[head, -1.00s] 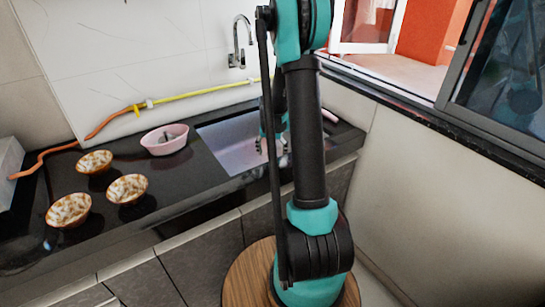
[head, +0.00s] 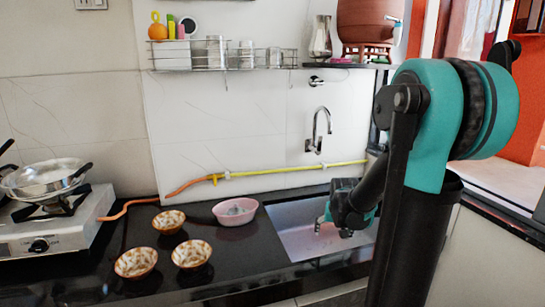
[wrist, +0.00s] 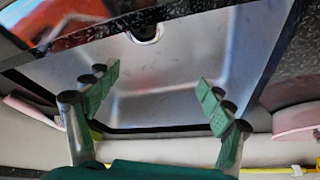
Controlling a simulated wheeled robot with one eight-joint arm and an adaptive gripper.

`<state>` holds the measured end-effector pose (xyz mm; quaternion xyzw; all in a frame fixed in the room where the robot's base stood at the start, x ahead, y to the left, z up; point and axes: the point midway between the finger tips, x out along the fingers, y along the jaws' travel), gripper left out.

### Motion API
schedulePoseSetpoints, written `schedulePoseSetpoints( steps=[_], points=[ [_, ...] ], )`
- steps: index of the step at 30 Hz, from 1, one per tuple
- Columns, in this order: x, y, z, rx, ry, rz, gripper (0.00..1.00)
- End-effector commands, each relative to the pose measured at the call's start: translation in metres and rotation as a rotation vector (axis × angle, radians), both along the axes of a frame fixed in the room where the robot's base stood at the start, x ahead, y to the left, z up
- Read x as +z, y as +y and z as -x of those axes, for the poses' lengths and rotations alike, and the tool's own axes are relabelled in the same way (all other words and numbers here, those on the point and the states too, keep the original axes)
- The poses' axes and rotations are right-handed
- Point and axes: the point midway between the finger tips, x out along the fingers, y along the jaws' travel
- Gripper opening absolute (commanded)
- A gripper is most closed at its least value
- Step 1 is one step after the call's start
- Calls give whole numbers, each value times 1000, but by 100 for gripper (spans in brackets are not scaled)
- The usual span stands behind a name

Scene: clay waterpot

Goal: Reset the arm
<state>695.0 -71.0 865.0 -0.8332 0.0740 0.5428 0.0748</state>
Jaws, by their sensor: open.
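My gripper (head: 333,228) is over the metal sink (head: 293,238) in the black counter, partly side-on in the head view. In the wrist view my gripper (wrist: 160,92) has its two green-padded fingers wide apart, with nothing between them. The sink basin (wrist: 165,70) and its drain show beyond the fingers. My teal and black arm fills the right of the head view and hides the right part of the counter.
A pink basin (head: 235,213) stands left of the sink, with several patterned bowls nearby. A stove (head: 45,240) with a pan is at far left. A faucet (head: 318,130), yellow hose (head: 290,169), wire rack (head: 220,67) and clay pot (head: 365,28) are behind.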

Motion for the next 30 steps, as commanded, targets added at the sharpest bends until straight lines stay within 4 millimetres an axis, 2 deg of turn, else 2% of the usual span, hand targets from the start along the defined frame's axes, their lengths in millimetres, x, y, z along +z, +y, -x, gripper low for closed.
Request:
schedulePoseSetpoints(
  steps=[1,6,16,18,24,27,30],
  points=[
    [7,5,12,24,-22,6,81],
    [24,17,41,102,-101,28,81],
    [38,31,85,206,-208,67,81],
    [18,30,112,204,-145,59,81],
    [-18,30,175,205,-18,43,81],
    [-30,30,196,206,24,38,81],
    [-34,30,205,206,43,35,81]
  ],
)
